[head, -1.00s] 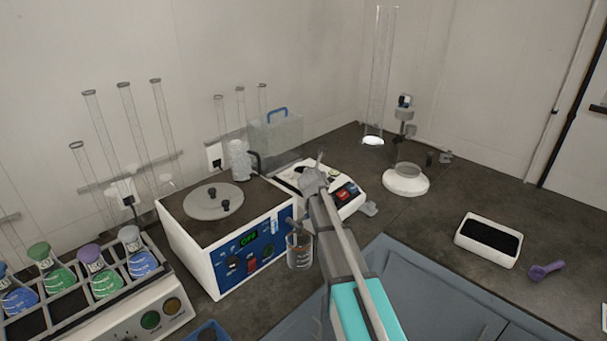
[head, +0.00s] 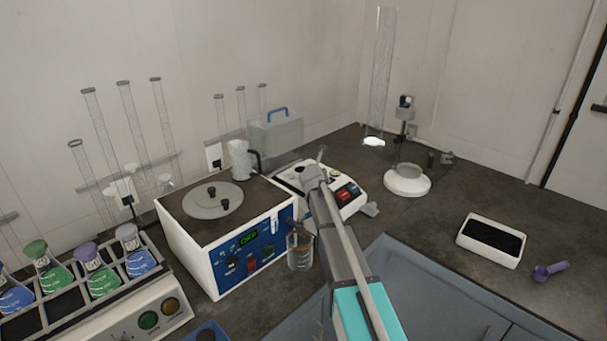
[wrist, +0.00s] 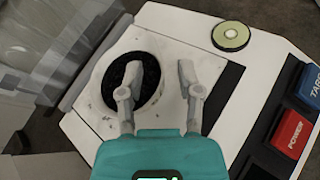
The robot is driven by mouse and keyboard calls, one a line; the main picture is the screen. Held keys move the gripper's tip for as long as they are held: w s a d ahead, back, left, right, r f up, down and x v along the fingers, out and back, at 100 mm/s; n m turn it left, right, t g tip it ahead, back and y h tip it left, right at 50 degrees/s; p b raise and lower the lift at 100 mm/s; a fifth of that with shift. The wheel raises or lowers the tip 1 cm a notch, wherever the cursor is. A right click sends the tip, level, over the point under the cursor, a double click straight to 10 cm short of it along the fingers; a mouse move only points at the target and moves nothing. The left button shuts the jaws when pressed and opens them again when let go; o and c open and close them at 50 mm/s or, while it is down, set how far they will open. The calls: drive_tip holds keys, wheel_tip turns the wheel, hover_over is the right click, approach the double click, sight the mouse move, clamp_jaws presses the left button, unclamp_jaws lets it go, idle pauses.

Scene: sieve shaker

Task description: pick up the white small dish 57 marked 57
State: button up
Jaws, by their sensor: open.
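In the wrist view a small round dish (wrist: 131,81) with black contents sits on the white plate of a balance (wrist: 80,98). I cannot read a mark 57 on it, so I cannot confirm that it is the named dish. My gripper (wrist: 160,68) is open and empty over it. The left finger overlaps the dish in the picture, and the right finger is beyond its right edge. In the head view my gripper (head: 312,174) is over the balance (head: 348,193) and hides most of its plate.
A blue-fronted white box (head: 228,255) and a glass beaker (head: 300,252) stand left of my arm. A clear box (head: 276,132) is behind the balance. A white tray (head: 488,252) of black material and a purple scoop (head: 550,271) lie right. The counter between is mostly clear.

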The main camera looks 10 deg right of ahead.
clamp_jaws()
drive_tip(key=shift+r, duration=0.2)
idle(0.5)
wheel_tip(320, 180, up, 2)
drive_tip(key=shift+r+p, duration=0.1)
drive_tip(key=shift+p, duration=1.15)
drive_tip(key=s+d+r+p, duration=0.3)
drive_tip(key=s+r+p, duration=0.7)
drive_tip(key=s, duration=0.3)
drive_tip(key=shift+s+d+r, duration=0.2)
drive_tip(key=shift+s+d, duration=0.1)
